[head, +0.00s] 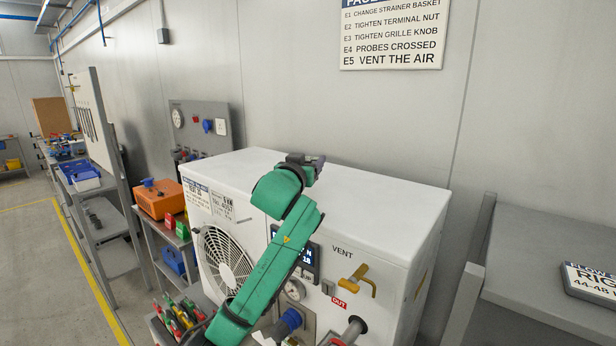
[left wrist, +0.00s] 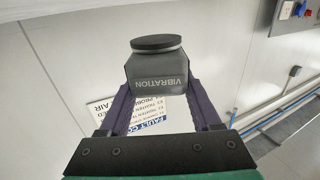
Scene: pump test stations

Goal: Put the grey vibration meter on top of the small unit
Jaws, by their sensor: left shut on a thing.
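The grey vibration meter (left wrist: 158,78), with a round black cap and the word VIBRATION, is between the two purple fingers of my left gripper (left wrist: 160,100) in the left wrist view. The gripper is shut on it. In the head view my left gripper (head: 312,166) is at the far edge of the white unit's top. My green forearm reaches across the front of this unit (head: 370,205), which has a fan grille, a display and a yellow vent handle. The meter is mostly hidden in the head view; I cannot tell whether it touches the top. My right gripper is not in view.
The unit's top is otherwise bare. A wall with a fault-code sign (head: 392,32) rises behind it. A grey bench (head: 545,265) stands at the right. At the left are an orange box (head: 158,198) on a cart and a tray of coloured tools (head: 178,318).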

